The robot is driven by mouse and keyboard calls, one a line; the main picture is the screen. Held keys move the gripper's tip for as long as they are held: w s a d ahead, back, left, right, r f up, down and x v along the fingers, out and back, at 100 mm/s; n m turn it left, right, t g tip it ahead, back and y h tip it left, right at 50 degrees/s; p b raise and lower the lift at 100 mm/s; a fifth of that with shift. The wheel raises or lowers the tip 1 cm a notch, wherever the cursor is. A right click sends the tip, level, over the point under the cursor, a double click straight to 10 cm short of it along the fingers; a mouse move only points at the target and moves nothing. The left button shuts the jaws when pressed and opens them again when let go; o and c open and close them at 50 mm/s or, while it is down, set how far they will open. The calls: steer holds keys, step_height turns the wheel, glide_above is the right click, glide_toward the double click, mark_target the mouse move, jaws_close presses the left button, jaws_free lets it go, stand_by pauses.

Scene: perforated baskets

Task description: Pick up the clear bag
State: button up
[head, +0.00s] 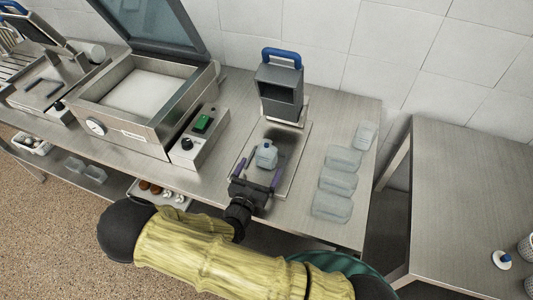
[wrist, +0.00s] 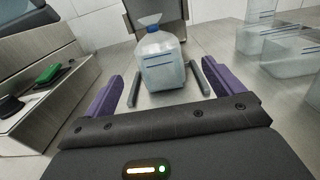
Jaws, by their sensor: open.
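The clear bag (head: 266,154) is a translucent, bluish bag with a gathered top. It stands upright on the flat metal plate of a scale-like device in the head view. In the wrist view the clear bag (wrist: 161,62) sits ahead, near the centre, with a blue line across its front. My gripper (head: 257,177) is open, with purple fingers pointing at the bag. In the wrist view my gripper (wrist: 158,92) has one finger to the left and one to the right, with the bag beyond and between them. The fingers do not appear to touch it.
Several clear containers (head: 331,207) stand in a row to the right on the steel table. A grey device with a blue handle (head: 280,88) rises behind the bag. A vacuum-chamber machine (head: 140,95) with a raised lid stands left. Another table (head: 470,190) is at far right.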

mark_target(263, 161)
steer(key=shift+x, duration=1.8)
steer(key=shift+p, duration=0.3)
steer(key=p+x, duration=0.2)
steer(key=x, duration=0.3)
steer(key=shift+w, duration=0.1)
steer(key=shift+c, duration=0.2)
steer(key=c, duration=1.2)
steer(key=shift+r, duration=0.1)
step_height(263, 161, up, 10)
steer(key=shift+f+b, duration=0.1)
steer(key=shift+b, duration=0.6)
steer(key=shift+f, duration=0.1)
